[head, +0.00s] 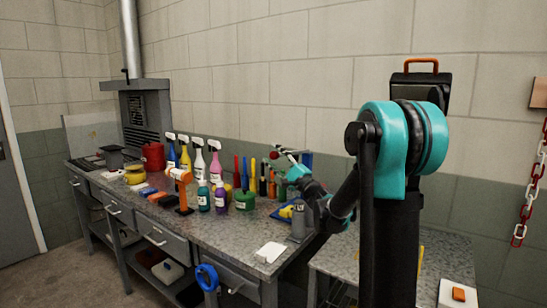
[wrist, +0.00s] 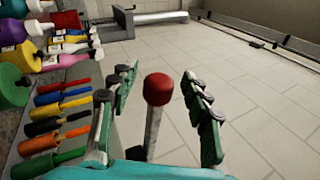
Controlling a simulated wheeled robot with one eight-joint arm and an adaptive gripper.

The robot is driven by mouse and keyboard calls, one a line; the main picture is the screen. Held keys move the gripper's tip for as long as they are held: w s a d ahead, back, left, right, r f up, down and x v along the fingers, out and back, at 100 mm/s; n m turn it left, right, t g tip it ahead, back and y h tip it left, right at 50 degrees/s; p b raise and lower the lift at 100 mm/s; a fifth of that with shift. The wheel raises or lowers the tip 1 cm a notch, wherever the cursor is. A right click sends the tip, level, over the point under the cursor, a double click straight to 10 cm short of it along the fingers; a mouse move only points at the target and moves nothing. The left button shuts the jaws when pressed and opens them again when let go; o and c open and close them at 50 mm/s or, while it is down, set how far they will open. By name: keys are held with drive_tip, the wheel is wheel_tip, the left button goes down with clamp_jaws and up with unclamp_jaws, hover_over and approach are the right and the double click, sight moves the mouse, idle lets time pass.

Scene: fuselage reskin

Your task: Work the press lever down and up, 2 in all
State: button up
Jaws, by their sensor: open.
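The press lever shows in the wrist view as a grey shaft (wrist: 152,130) with a red knob (wrist: 158,88) at its end. The red knob also shows small in the head view (head: 274,155), above the back of the workbench. My gripper (wrist: 162,75) is open, with one finger on each side of the knob and shaft. Gaps show between the fingers and the knob, so it is not gripped. In the head view my gripper (head: 289,156) is just right of the knob. My arm and gripper hide most of the press body.
Spray bottles (head: 199,160), small bottles (head: 221,194) and a red can (head: 153,156) crowd the workbench (head: 215,240) to the left. The block wall (wrist: 240,85) is beyond.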

drive_tip(key=v, duration=1.2)
drive_tip(key=shift+a+f, duration=0.1)
